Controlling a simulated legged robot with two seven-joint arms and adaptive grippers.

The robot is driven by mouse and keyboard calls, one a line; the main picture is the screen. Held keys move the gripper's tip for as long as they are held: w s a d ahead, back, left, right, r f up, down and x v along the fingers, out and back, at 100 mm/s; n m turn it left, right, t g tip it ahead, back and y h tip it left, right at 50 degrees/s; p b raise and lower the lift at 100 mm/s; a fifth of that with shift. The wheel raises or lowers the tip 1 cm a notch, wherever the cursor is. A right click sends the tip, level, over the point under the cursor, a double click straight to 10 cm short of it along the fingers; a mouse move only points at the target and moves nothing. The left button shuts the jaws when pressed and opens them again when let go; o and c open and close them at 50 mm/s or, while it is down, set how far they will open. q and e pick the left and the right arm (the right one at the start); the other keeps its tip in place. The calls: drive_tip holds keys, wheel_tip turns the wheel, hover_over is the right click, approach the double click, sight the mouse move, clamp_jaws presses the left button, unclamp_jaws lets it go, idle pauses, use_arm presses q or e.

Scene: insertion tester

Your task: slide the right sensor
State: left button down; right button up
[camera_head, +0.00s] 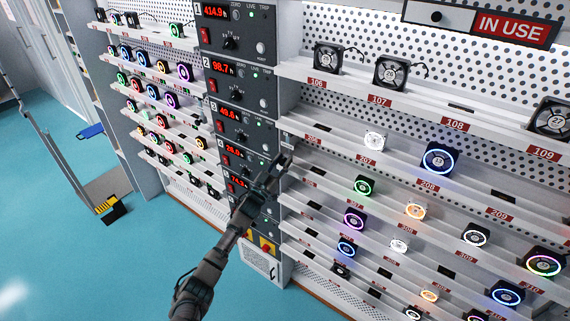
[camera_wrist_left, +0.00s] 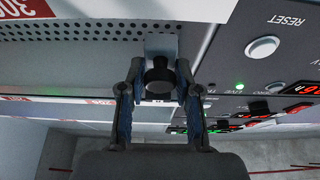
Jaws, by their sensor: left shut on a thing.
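My left gripper (camera_head: 279,166) reaches up from the bottom of the head view to the left end of the shelves, beside the instrument column. In the left wrist view, the gripper (camera_wrist_left: 160,82) has its two fingers on either side of a dark round knob-like part, taken as the sensor (camera_wrist_left: 159,71). The fingers are shut on it. A grey plate (camera_wrist_left: 161,45) stands behind this part, against the shelf end. In the head view the sensor is hidden or too small to make out at the fingertips. My right gripper is not in view.
The instrument column (camera_head: 234,109) has red number displays, knobs and buttons. Shelves with several lit fans, such as a blue one (camera_head: 440,158), fill the right. More fan shelves stand left of the column. A yellow-black item (camera_head: 109,207) lies on the teal floor (camera_head: 110,270).

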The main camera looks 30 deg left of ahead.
use_arm(q)
drive_tip(key=shift+a+r, duration=0.1)
drive_tip(key=shift+a, duration=0.05)
drive_tip(key=c, duration=0.9)
unclamp_jaws()
drive_tip(key=shift+a, duration=0.25)
drive_tip(key=shift+f, duration=0.2)
drive_tip(key=shift+d, duration=0.15)
